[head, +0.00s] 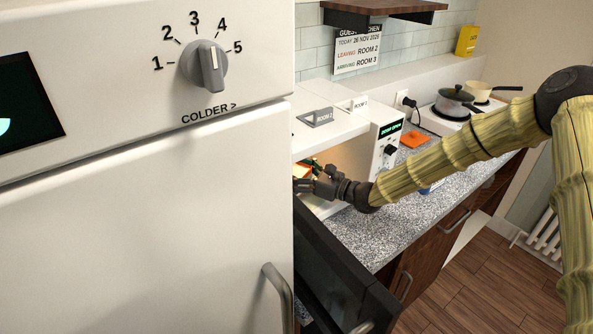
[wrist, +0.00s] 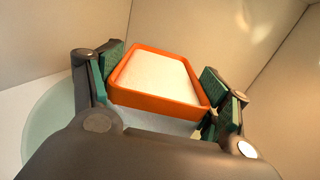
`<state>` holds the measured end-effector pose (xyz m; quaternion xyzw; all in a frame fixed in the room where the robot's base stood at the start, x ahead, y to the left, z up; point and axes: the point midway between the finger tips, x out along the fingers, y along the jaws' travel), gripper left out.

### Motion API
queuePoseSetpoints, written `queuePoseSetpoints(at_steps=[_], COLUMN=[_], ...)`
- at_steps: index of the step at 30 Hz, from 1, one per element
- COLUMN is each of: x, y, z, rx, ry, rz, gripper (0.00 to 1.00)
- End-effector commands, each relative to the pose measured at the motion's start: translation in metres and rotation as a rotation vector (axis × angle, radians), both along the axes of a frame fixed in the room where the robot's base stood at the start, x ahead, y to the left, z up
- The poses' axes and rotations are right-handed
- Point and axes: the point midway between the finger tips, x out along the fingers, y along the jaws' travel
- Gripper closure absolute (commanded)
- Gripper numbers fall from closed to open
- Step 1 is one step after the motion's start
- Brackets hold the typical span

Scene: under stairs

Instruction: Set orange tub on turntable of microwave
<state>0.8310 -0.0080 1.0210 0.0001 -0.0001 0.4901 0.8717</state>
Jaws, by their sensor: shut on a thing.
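The orange tub (wrist: 131,99) has an open top and pale white contents. My gripper (wrist: 160,88) is shut on it, with green pads at its two sides. The tub is inside the microwave (head: 365,148), whose dark door (head: 340,265) hangs open. The pale green glass turntable (wrist: 48,118) shows left of and under the tub. I cannot tell whether the tub touches it. In the head view, my gripper (head: 318,183) is at the microwave opening, and only a bit of orange shows beside it; the fridge hides the rest.
A white fridge (head: 150,230) fills the left of the head view. A flat orange lid-like thing (head: 414,139) lies on the speckled counter (head: 385,225). A grey pot (head: 454,102) and a cream pan (head: 478,92) stand farther back. The cavity walls are close around my gripper.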

Motion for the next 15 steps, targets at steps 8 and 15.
queuePoseSetpoints(at_steps=[8, 15], x=[0.0003, -0.0001], y=[-0.0002, -0.0001], z=[-0.0022, -0.0032], rx=[0.001, 0.000], ry=[-0.001, 0.000], rz=[0.000, 0.000], gripper=[0.63, 0.02])
